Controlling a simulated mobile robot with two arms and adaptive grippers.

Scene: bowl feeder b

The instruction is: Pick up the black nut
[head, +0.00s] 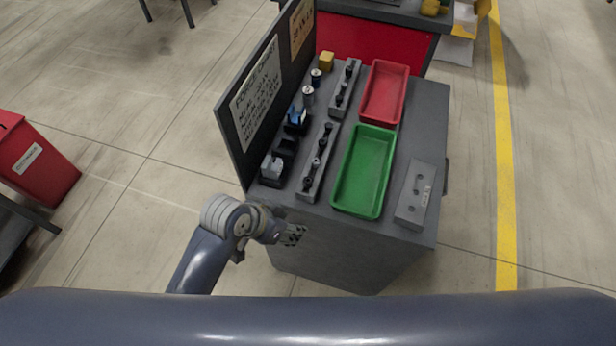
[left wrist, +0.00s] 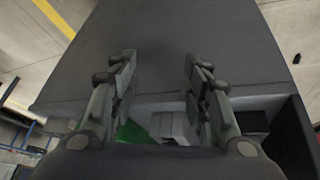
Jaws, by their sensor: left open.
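I cannot single out a black nut for certain. Several small dark parts (head: 316,162) stand on the long grey rack (head: 305,190) on the cabinet, too small to tell apart. A small black piece (left wrist: 297,58) lies at the right edge of the left wrist view, apparently on the floor; I cannot tell what it is. My left gripper (head: 293,235) is by the cabinet's near left corner, below the level of its top. In the left wrist view the gripper (left wrist: 160,75) has its fingers wide apart with nothing between them. My right gripper is not in view.
The grey cabinet (head: 335,252) carries a green tray (head: 341,193), a red tray (head: 374,112), a grey block (head: 407,212) and small dark bins (head: 270,181). An upright dark board (head: 240,146) lines its left edge. A red bin (head: 50,185) stands far left.

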